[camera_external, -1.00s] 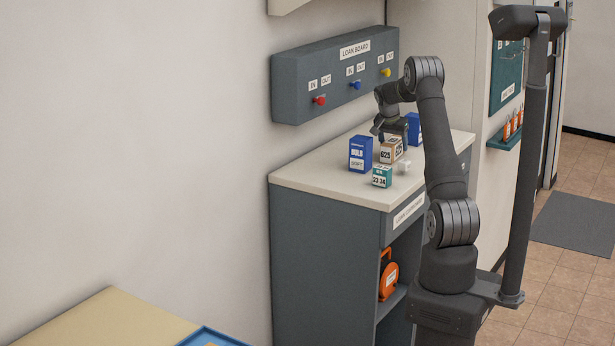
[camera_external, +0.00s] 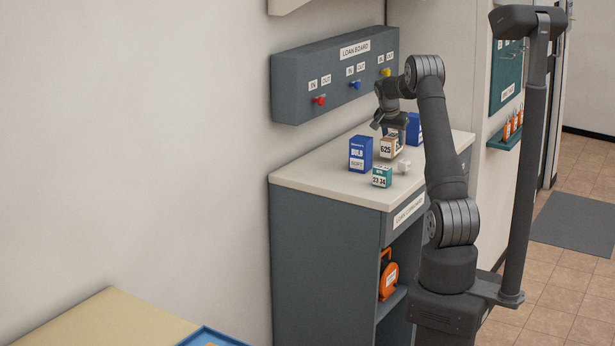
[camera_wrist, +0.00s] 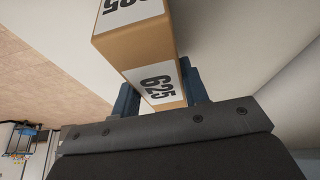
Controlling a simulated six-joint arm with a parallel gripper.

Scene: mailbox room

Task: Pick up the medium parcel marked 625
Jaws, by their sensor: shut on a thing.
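The brown cardboard parcel marked 625 (camera_external: 386,148) is above or at the counter top in the external view; I cannot tell from there whether its base still touches. In the wrist view the parcel (camera_wrist: 150,50) shows two white 625 labels, one cut off at the top edge. My gripper (camera_wrist: 160,90) has its two blue fingers on either side of the parcel's near end, shut on it. In the external view my gripper (camera_external: 391,130) is over the parcel and partly hides it.
On the counter (camera_external: 330,178), a blue box (camera_external: 361,154) stands left of the parcel, a small teal box (camera_external: 382,176) and white piece (camera_external: 403,167) stand in front, and another blue box (camera_external: 414,130) stands behind. The loan board (camera_external: 335,75) hangs on the wall behind.

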